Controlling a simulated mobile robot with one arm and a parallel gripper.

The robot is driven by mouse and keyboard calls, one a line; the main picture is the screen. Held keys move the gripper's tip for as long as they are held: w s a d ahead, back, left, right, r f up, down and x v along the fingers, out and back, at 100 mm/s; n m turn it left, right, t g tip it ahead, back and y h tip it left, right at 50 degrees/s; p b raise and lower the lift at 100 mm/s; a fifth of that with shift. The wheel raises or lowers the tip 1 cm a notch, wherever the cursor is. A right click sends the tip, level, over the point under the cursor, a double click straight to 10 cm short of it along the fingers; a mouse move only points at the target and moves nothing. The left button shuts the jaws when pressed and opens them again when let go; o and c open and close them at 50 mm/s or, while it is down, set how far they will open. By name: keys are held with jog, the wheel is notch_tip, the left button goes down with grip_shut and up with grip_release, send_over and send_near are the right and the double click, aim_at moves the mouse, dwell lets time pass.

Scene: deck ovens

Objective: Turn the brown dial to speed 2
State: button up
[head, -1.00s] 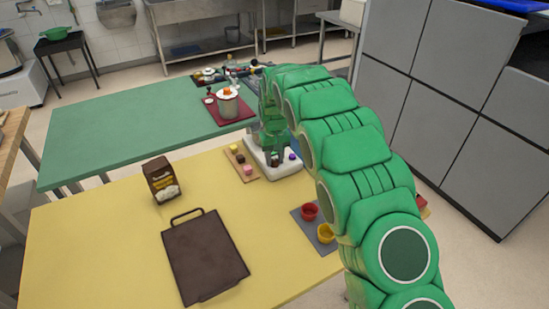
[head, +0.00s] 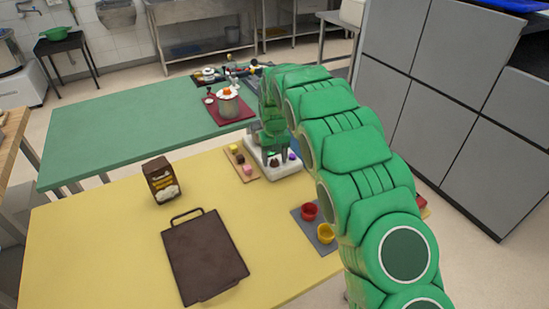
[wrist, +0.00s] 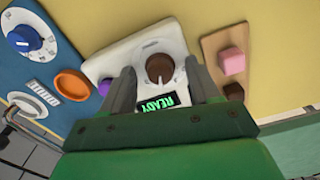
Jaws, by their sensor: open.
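The brown dial (wrist: 159,68) is on the white appliance (wrist: 101,64), above a small green display (wrist: 157,104) that reads READY. A small pale mark shows at the dial's lower edge; its numbers are too small to read. My gripper (wrist: 160,63) is open, with one finger on each side of the dial. I cannot tell whether the fingers touch it. In the head view the white appliance (head: 284,171) stands at the back edge of the yellow table, under my gripper (head: 272,148), which hides part of it.
A purple knob (wrist: 104,87) is on the same appliance. A blue panel with a blue dial (wrist: 24,38) and an orange oval piece (wrist: 72,84) lie left. A wooden board (wrist: 224,44) with small blocks is close on the right. A brown tray (head: 204,258) and box (head: 162,180) stand further off.

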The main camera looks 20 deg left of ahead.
aim_at(275, 160)
notch_tip(275, 160, up, 8)
jog(key=shift+f, duration=0.1)
dwell(0.5)
